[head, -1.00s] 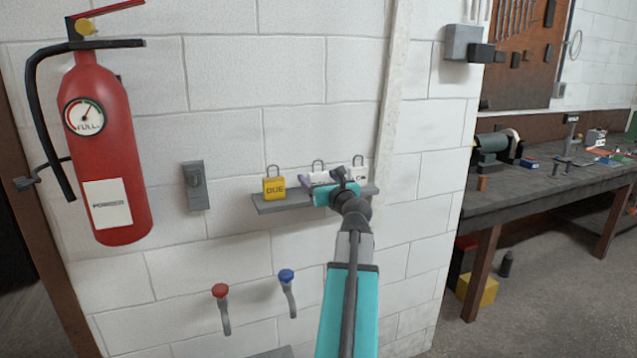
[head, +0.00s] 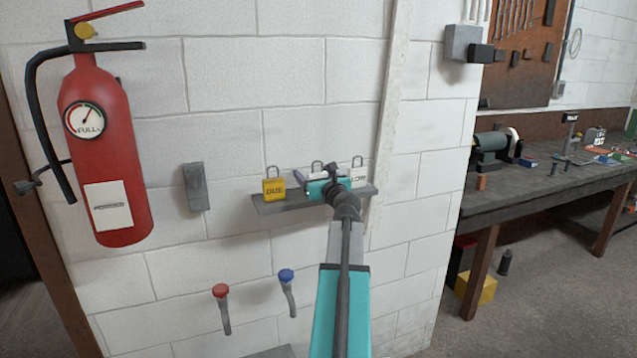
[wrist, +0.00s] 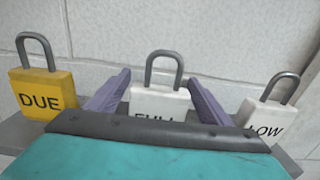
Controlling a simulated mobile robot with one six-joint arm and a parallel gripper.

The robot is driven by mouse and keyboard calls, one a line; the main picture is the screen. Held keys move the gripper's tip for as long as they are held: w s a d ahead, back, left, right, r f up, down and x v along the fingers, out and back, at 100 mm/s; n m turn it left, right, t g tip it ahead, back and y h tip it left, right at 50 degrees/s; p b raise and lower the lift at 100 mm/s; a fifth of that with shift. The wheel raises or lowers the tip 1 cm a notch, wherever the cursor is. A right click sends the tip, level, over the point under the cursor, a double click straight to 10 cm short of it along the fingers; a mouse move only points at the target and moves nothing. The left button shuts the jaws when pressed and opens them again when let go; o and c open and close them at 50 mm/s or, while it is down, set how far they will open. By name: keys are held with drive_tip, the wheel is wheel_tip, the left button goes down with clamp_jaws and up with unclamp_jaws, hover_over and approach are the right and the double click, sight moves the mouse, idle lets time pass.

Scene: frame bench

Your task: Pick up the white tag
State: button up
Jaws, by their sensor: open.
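Three padlock-shaped tags stand upright in a row on a small grey shelf (head: 268,207). In the wrist view, a white tag reading FULL (wrist: 158,101) is in the middle, its lower part hidden by my gripper. A second white tag, reading LOW (wrist: 262,118), is at the right, and a yellow tag reading DUE (wrist: 42,95) is at the left. My gripper (wrist: 158,78) is open, its purple fingers on either side of the FULL tag. I cannot tell whether they touch it. In the head view, my gripper (head: 318,186) mostly hides the FULL tag.
A red fire extinguisher (head: 103,150) hangs at the left. A grey wall box (head: 195,187) is left of the shelf. A red-knobbed lever (head: 221,292) and a blue-knobbed lever (head: 287,277) stick out below. A vertical pipe (head: 389,110) runs right of the shelf.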

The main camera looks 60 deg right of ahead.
sight(309, 160)
idle(0.5)
drive_tip(key=c, duration=1.1)
drive_tip(key=shift+r, duration=0.15)
drive_tip(key=shift+r, duration=1.65)
drive_tip(key=shift+s+a+r+b, duration=0.2)
drive_tip(key=shift+s+a+b, duration=0.85)
drive_tip(key=shift+a, duration=1.45)
drive_tip(key=shift+s+a+r+b, duration=0.25)
drive_tip(key=shift+s+a+b, duration=0.7)
drive_tip(key=shift+a, duration=1.5)
drive_tip(key=shift+s+a+r+b, duration=0.2)
drive_tip(key=shift+s+a+b, duration=0.85)
drive_tip(key=shift+a, duration=1.45)
drive_tip(key=shift+w, duration=0.2)
